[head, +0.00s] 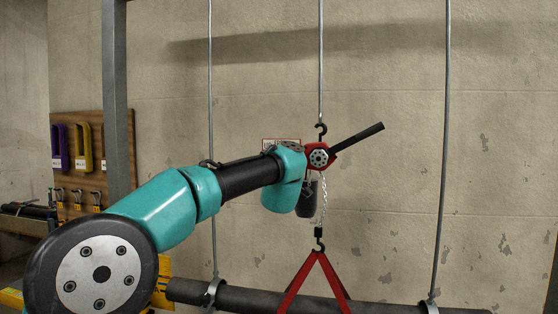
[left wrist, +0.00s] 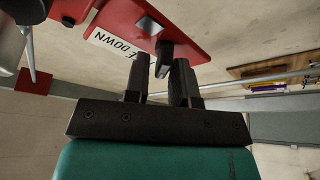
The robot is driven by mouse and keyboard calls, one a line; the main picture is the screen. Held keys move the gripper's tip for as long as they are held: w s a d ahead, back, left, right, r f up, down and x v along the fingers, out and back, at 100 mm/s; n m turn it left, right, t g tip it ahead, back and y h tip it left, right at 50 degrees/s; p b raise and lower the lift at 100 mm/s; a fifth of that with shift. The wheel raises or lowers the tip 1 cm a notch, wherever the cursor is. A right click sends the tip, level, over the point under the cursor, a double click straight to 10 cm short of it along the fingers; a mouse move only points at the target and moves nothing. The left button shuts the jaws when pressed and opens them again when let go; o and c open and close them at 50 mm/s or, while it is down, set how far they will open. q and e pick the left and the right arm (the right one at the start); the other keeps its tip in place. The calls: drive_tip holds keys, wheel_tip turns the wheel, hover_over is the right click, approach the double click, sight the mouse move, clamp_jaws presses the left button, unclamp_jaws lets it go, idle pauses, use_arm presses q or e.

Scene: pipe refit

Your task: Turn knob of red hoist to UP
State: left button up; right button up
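The red hoist (head: 318,156) hangs from a black hook in the middle of the head view, its black lever (head: 358,137) pointing up and to the right. In the left wrist view the hoist's red plate (left wrist: 120,18) has a white label (left wrist: 117,44) on which "DOWN" can be read. A black knob (left wrist: 165,52) sticks out of the plate. My left gripper (left wrist: 160,72) is open, its two dark fingers apart, close to the knob's end. I cannot tell whether either finger touches it. In the head view my left arm hides the fingers. My right gripper is in neither view.
A chain and lower hook hold a red sling (head: 290,285) below the hoist. A dark pipe (head: 260,298) hangs on thin rods on both sides. A grey post (head: 115,90) and a wooden tool board (head: 122,150) stand at the left. Right of the hoist is open wall.

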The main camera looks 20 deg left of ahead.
use_arm(q)
drive_tip(key=shift+o, duration=1.1)
drive_tip(key=shift+f, duration=0.1)
drive_tip(key=v, duration=1.7)
drive_tip(key=shift+s, duration=0.25)
drive_tip(key=shift+w, duration=0.1)
